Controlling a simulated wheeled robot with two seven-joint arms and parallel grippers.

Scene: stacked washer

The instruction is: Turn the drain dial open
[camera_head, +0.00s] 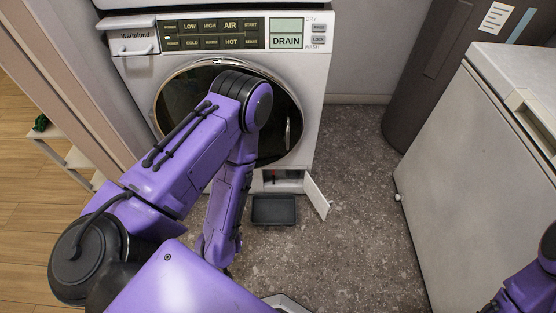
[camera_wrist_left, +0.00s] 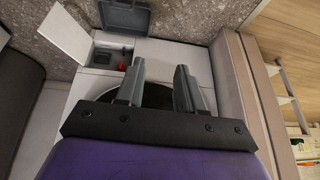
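The washer (camera_head: 315,110) stands against the back wall. At its lower front a small drain compartment is open, with its white door (camera_head: 317,197) swung to the right. A small red part, likely the drain dial (camera_wrist_left: 123,67), sits inside the compartment. It shows only as a small dark-red spot in the head view (camera_head: 274,178). A dark tray (camera_head: 273,210) lies in front of the opening. My left gripper (camera_wrist_left: 160,70) is open and empty, its fingers pointing toward the washer front beside the compartment, apart from the dial. My right gripper is out of view.
The washer's round glass door (camera_head: 180,92) is above the compartment, partly hidden by my left arm. A white chest-like appliance (camera_head: 455,170) stands right, with a dark cylinder (camera_head: 430,75) behind it. Speckled floor (camera_head: 350,230) between is clear. A shelf (camera_head: 75,158) stands left.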

